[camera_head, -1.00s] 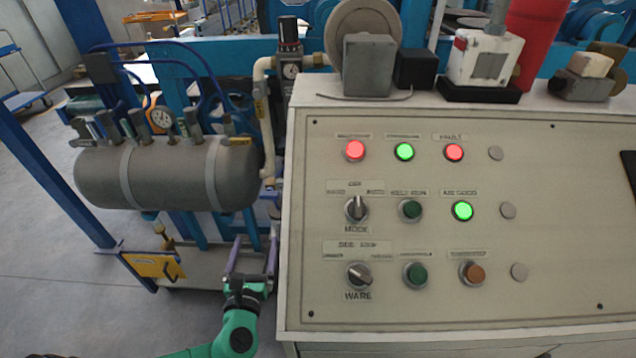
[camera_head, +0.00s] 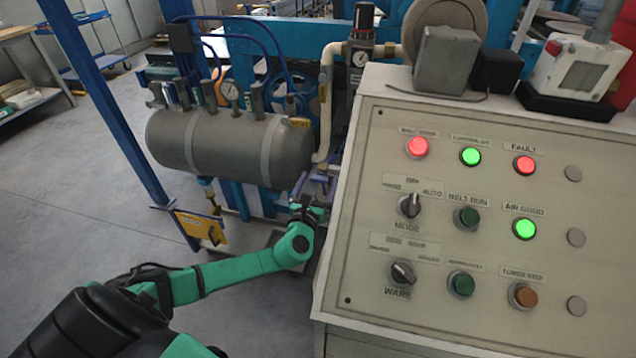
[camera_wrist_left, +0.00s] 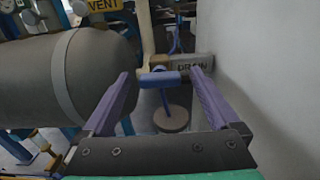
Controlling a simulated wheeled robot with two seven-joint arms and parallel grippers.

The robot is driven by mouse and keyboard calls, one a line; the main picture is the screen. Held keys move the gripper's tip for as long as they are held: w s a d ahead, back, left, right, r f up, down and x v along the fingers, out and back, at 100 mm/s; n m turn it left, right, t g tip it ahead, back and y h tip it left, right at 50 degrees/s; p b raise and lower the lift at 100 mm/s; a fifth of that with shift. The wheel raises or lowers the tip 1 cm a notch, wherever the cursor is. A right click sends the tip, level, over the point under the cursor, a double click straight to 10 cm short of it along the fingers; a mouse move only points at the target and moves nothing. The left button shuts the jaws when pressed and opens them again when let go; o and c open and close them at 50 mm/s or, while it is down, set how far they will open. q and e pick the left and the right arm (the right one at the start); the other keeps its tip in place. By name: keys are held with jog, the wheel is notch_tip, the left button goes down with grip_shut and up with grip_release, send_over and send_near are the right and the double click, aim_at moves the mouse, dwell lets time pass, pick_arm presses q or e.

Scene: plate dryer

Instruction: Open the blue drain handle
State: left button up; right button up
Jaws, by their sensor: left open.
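The blue drain handle (camera_wrist_left: 160,79) is a short blue bar, lying roughly level in the left wrist view. It is on a brass-coloured fitting beside a grey tag reading DRAIN (camera_wrist_left: 192,66). My left gripper (camera_wrist_left: 161,75) is open, with one purple finger on each side of the handle. Gaps show between the handle and both fingers; I cannot tell whether the tips reach its depth. In the head view my left gripper (camera_head: 314,184) is by the lower right end of the tank. I cannot make out the handle there. My right gripper is not in view.
The grey tank (camera_head: 205,143) is left of the handle, with a VENT tag (camera_wrist_left: 103,5) above. The control cabinet (camera_head: 345,270) stands close on the right, its pale wall (camera_wrist_left: 270,70) leaving a narrow gap. A round disc (camera_wrist_left: 172,118) is below the handle.

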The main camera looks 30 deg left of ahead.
pick_arm(q)
jog(key=shift+c, duration=0.3)
jog(key=c, duration=1.3)
